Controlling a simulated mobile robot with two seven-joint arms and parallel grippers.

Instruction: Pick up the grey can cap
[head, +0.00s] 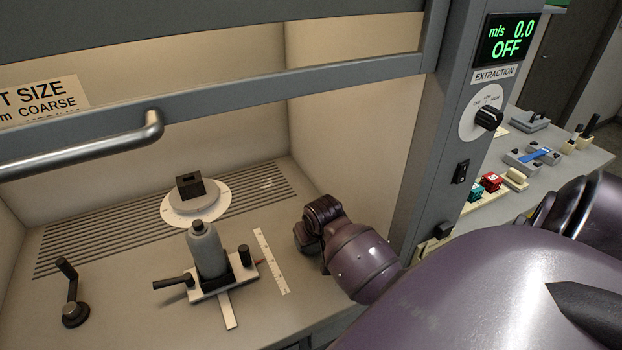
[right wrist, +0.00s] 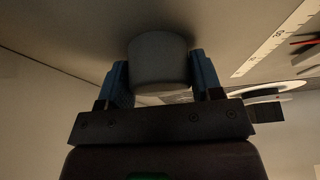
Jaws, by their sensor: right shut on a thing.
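The grey can cap (right wrist: 160,62) shows in the right wrist view as a plain grey cylinder. It sits between the two blue fingers of my right gripper (right wrist: 158,78), which is shut on it. I cannot tell whether the cap touches the bench. In the head view my purple right arm reaches into the cabinet, and its wrist hides the fingers and the cap. A grey spray can (head: 207,252) with a dark nozzle stands upright in a holder (head: 222,283), left of my right wrist. My left gripper is not in view.
A white ruler (head: 271,262) lies between the can holder and my right wrist. A round turntable (head: 172,212) with a black block (head: 190,185) stands behind the can. A crank (head: 70,300) is at the front left. The cabinet post (head: 440,130) rises beside my arm; a sash with a handle hangs above.

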